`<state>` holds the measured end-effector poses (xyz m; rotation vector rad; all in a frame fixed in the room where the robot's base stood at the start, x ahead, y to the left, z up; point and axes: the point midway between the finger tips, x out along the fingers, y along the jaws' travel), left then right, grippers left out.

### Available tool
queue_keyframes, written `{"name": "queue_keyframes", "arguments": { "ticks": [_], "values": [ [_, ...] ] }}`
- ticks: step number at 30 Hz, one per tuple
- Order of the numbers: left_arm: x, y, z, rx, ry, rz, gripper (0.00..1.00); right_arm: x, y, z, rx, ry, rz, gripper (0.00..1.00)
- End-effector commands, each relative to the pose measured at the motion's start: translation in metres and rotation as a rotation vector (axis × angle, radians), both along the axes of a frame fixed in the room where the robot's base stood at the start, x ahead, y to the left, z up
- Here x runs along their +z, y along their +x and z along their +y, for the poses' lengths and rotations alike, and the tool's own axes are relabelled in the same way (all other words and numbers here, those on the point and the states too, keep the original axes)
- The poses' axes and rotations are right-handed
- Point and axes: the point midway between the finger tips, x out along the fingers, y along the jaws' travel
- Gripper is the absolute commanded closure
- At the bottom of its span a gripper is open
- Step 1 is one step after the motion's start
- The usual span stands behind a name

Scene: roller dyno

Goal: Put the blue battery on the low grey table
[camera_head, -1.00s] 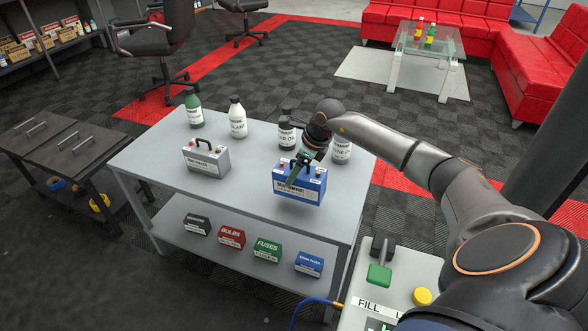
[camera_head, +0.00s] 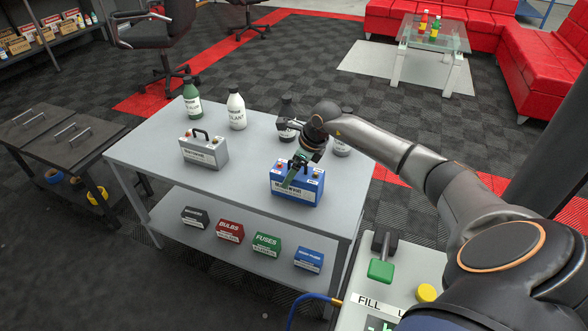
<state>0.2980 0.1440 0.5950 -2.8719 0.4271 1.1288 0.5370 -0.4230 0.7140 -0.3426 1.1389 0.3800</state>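The blue battery (camera_head: 297,187) is upright at the right part of a light grey two-level table (camera_head: 240,191). My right gripper (camera_head: 301,161) comes down on its top from behind and appears shut on its handle, though the fingers partly hide the grip. I cannot tell whether the battery's base touches the tabletop or is slightly above it. A dark grey low table (camera_head: 62,128) with several metal handles on top stands at the far left. My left gripper is not in view.
A grey battery (camera_head: 204,151) and several bottles, including a green one (camera_head: 192,98) and a white one (camera_head: 236,110), stand on the light grey table. Small boxes (camera_head: 267,243) fill its lower shelf. A chair (camera_head: 160,40) stands behind; a white filling unit (camera_head: 385,280) is at the front right.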

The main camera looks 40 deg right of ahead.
Motion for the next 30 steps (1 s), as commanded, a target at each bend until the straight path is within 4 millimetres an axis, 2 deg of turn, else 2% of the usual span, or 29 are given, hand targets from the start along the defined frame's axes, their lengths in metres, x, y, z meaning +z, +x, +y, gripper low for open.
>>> {"name": "queue_keyframes", "arguments": {
  "ticks": [4,15,19,30],
  "values": [
    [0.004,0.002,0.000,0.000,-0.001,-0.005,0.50,0.011,-0.003,-0.003,-0.001,-0.004,-0.002,0.00],
    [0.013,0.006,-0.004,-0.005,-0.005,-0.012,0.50,0.064,-0.024,-0.009,-0.001,-0.002,-0.001,0.00],
    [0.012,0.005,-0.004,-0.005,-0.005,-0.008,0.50,0.070,-0.028,-0.009,0.000,-0.002,0.000,0.00],
    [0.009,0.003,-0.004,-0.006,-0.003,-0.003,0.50,0.071,-0.028,-0.009,0.000,0.000,0.000,0.00]
  ]
}}
